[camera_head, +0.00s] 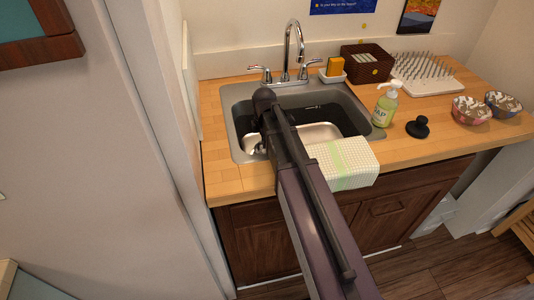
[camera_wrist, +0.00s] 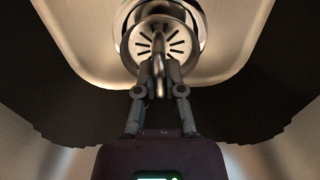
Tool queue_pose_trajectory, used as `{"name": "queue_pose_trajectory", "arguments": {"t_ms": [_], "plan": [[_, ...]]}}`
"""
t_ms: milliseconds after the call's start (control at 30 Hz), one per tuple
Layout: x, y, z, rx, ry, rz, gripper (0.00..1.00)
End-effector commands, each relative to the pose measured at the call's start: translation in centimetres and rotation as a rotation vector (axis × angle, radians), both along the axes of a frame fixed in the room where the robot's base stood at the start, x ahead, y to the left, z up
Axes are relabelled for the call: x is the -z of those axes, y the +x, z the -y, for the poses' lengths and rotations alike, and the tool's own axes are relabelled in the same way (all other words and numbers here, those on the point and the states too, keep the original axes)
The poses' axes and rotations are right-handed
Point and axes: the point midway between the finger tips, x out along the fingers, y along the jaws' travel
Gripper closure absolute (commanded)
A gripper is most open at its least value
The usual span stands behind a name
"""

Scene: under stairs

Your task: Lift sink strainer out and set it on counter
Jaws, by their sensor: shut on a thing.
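The sink strainer (camera_wrist: 177,46) is a round metal disc with slots and a central post, at the top middle of the wrist view. My gripper (camera_wrist: 159,74) is shut on the strainer's post. The strainer overlaps the drain ring in this view; I cannot tell whether it is seated or raised. In the head view my arm reaches down into the grey sink (camera_head: 239,127), and it hides the strainer and my gripper's fingers. The wooden counter (camera_head: 227,183) surrounds the sink.
A checkered towel (camera_head: 345,165) hangs over the front edge. A soap bottle (camera_head: 386,106), a black stopper (camera_head: 418,128), two patterned bowls (camera_head: 469,111) and a drying rack (camera_head: 425,83) stand to the right. The faucet (camera_head: 293,50) rises behind the sink. Counter left of the sink is bare.

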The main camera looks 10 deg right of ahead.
Motion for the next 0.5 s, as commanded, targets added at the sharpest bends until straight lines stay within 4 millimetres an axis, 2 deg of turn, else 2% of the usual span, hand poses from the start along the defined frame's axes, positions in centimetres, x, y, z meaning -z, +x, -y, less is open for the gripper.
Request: {"name": "queue_pose_trajectory", "arguments": {"t_ms": [500], "plan": [[-3.8,0.0,0.0,0.000,0.000,0.000,1.00]]}}
